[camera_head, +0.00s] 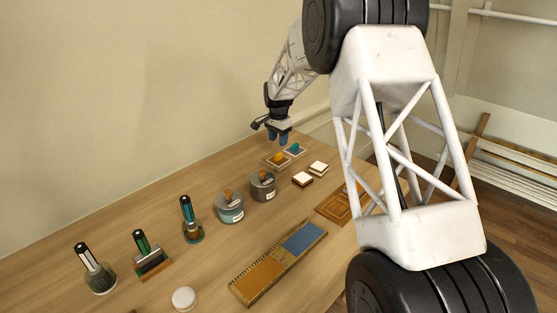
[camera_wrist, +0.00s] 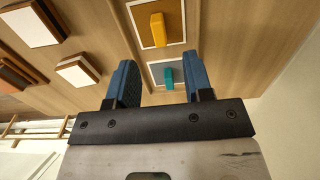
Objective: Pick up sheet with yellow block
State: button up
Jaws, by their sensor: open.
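The sheet with the yellow block is a brown panel with a pale border (camera_wrist: 177,30) in the wrist view. Its yellow block (camera_wrist: 158,30) stands up from the middle. In the head view the yellow block (camera_head: 279,157) shows on the table's far part. A second, grey-blue sheet (camera_wrist: 180,72) bears a teal block (camera_wrist: 168,77), also seen in the head view (camera_head: 295,147). My gripper (camera_head: 278,140) is open and empty above these sheets. In the wrist view its blue fingers (camera_wrist: 162,65) flank the teal block in the picture, with the yellow block beyond the fingertips.
Two white-topped blocks (camera_head: 302,179) (camera_head: 317,167) lie near the sheets. Grey lidded pots (camera_head: 263,187) (camera_head: 229,209), upright handled tools (camera_head: 192,222) and a long two-colour tray (camera_head: 264,272) stand nearer. A wall runs along the table's left side.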

aim_at(278, 154)
jog(key=shift+f, duration=1.25)
jog(key=shift+f, duration=0.1)
jog(key=shift+f, duration=2.55)
jog(key=shift+c, duration=0.2)
grip_shut()
